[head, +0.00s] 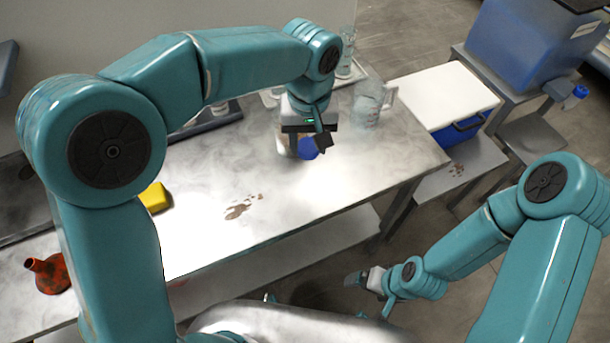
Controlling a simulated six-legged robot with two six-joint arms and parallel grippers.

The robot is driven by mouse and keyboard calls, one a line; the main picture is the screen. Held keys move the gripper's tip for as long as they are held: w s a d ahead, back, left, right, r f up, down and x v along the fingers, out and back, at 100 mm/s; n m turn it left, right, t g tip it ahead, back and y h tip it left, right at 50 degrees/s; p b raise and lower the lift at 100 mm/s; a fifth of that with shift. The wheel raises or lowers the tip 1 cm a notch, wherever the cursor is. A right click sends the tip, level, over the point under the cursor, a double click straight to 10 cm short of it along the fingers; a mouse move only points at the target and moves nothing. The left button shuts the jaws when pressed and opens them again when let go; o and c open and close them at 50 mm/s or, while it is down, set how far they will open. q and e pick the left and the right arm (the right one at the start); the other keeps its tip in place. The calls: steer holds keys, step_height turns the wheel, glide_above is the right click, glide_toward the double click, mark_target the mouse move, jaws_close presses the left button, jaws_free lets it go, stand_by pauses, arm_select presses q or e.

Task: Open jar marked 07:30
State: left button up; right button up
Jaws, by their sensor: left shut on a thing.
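A jar (284,146) with a clear or pale body stands on the metal table, mostly hidden behind my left gripper. A round blue lid (308,149) shows at the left gripper's jaws. My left gripper (312,143) points down and is shut on the blue lid. I cannot tell whether the lid still touches the jar, and no 07:30 mark is readable. My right gripper (362,280) hangs low beyond the table's front edge, away from the jar; its jaws are too small to read.
A clear jug (369,104) stands right of the jar. A white-lidded blue cooler (447,93) and a blue tank (520,42) stand at the right. A yellow object (154,197) and red funnel (48,273) lie at the left. Brown stains mark the table's clear front middle.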

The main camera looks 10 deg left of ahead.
mark_target(308, 185)
arm_select(q)
step_height(308, 185, down, 13)
steer(key=shift+f, duration=0.15)
steer(key=shift+f, duration=0.2)
steer(key=o, duration=1.2)
steer(key=shift+w, duration=0.1)
steer(key=shift+r, duration=0.1)
steer(key=shift+r+p, duration=0.3)
step_height(308, 185, up, 12)
steer(key=shift+f, duration=0.15)
